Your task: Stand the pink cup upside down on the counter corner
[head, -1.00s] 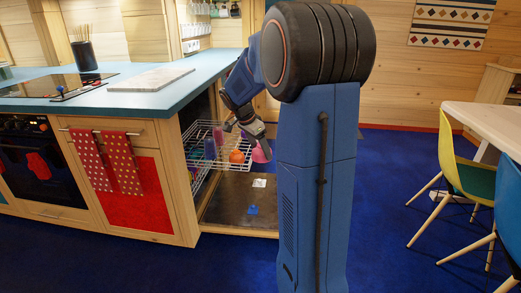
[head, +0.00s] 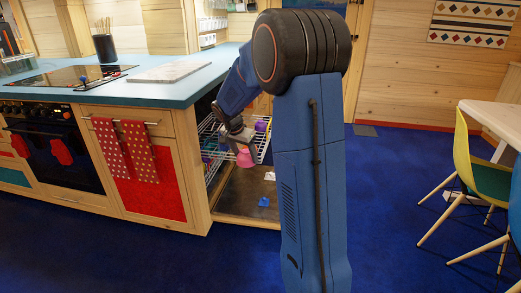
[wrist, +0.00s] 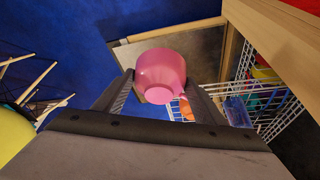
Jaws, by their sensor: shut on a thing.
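The pink cup (head: 245,158) is held by my gripper (head: 240,140) in the head view, at the front of the open dishwasher-like rack. In the wrist view the cup (wrist: 162,68) sits between the two fingers (wrist: 165,92), which are shut on it. Its smaller round end faces the wrist camera; its mouth is hidden. The cup is lower than the countertop. The blue-green counter (head: 150,95) stands to the left of my arm in the head view, its near right corner bare.
The white wire rack (head: 210,135) is pulled out below the counter and holds several coloured items. A stone board (head: 170,72), a dark hob (head: 65,78) and a utensil pot (head: 104,48) are on the counter. A yellow chair (head: 465,165) stands by a table at right.

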